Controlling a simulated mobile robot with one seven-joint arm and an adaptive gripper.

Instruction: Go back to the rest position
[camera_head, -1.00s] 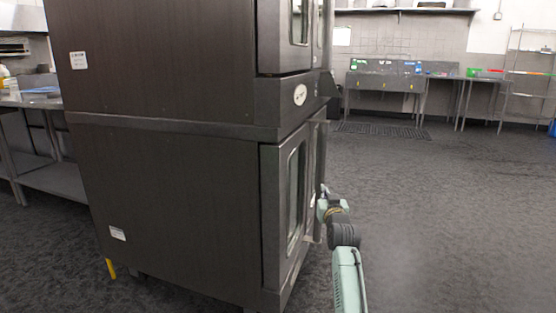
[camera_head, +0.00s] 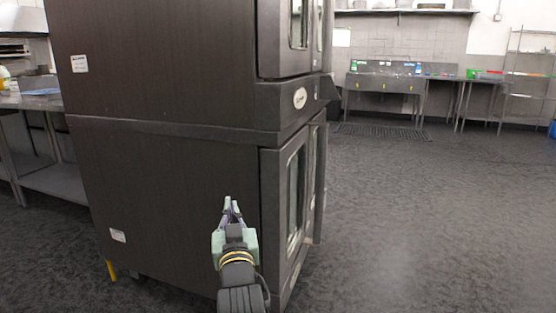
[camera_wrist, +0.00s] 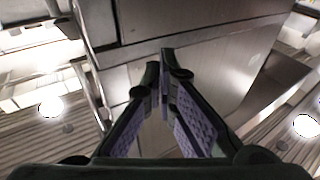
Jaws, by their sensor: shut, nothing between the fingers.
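My gripper (camera_head: 232,205) is in front of the lower side panel of the large dark double oven (camera_head: 165,190) in the head view, pointing up and away. Its fingers are together and hold nothing. In the wrist view the fingers of my gripper (camera_wrist: 162,75) meet at their tips, with purple pads on their inner faces. Past them the wrist view shows grey metal surfaces, seen at an odd angle. I cannot tell whether the gripper touches the oven; it appears apart from it.
The lower oven door (camera_head: 297,195) is at the oven's right side and looks shut. A steel counter (camera_head: 45,103) stands at the left. A sink unit (camera_head: 385,83) and a wire shelf rack (camera_head: 525,75) stand at the back. The dark floor (camera_head: 430,220) at the right is clear.

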